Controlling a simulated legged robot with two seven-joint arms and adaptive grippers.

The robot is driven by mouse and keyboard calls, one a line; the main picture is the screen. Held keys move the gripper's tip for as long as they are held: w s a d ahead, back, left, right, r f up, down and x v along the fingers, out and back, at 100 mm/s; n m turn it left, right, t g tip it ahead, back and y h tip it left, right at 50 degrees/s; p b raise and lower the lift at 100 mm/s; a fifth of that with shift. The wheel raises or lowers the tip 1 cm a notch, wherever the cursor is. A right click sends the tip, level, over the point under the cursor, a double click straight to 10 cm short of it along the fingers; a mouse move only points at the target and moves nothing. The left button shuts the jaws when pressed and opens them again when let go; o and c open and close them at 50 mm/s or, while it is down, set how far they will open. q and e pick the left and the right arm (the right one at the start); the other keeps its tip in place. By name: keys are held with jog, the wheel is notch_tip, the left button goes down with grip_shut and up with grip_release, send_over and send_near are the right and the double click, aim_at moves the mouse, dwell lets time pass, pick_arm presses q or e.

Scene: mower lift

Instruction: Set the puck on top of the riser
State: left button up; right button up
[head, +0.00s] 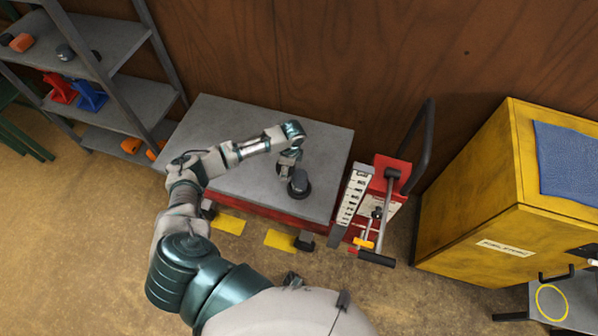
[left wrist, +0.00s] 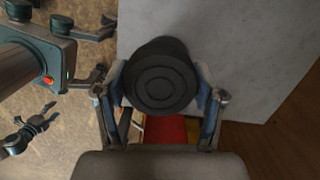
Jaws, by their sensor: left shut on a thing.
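My left gripper (head: 292,166) reaches down over the grey lift table, near its right front part. It is shut on the black puck (head: 299,180), which also shows in the left wrist view (left wrist: 160,84) with ringed faces between the two fingers. A dark, slightly wider round edge shows below the puck in the head view. I cannot tell whether this is the riser or part of the puck, nor whether they touch. No separate riser can be made out elsewhere.
The lift table's grey top (head: 235,120) is otherwise clear. A red lift post with a handle (head: 390,175) stands at its right, then a yellow cabinet (head: 480,195) with a blue cloth (head: 570,160). A grey shelf rack (head: 125,100) stands at the left.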

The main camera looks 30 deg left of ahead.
aim_at(300, 175)
pick_arm(q)
jog(key=w+d, duration=0.2)
jog(key=d, duration=0.2)
jog(key=shift+w+d+f, duration=0.15)
jog(key=shift+w+d, duration=0.05)
jog(key=shift+w, duration=0.2)
jog(key=shift+d+f, duration=0.1)
jog(key=shift+d, duration=0.15)
notch_tip(300, 175, down, 3)
jog(key=shift+f+b, duration=0.1)
jog(key=shift+b, duration=0.4)
jog(key=shift+s+a, duration=0.1)
jog(key=shift+a, duration=0.15)
jog(key=o, duration=1.2)
jog(key=shift+a+f, duration=0.1)
jog(key=shift+f, duration=0.05)
pick_arm(e)
jog(key=shift+w+r, duration=0.4)
jog(key=shift+w, duration=0.2)
jog(key=shift+w+r, duration=0.35)
jog(key=shift+w, duration=0.25)
pick_arm(q)
jog(key=shift+d, duration=0.2)
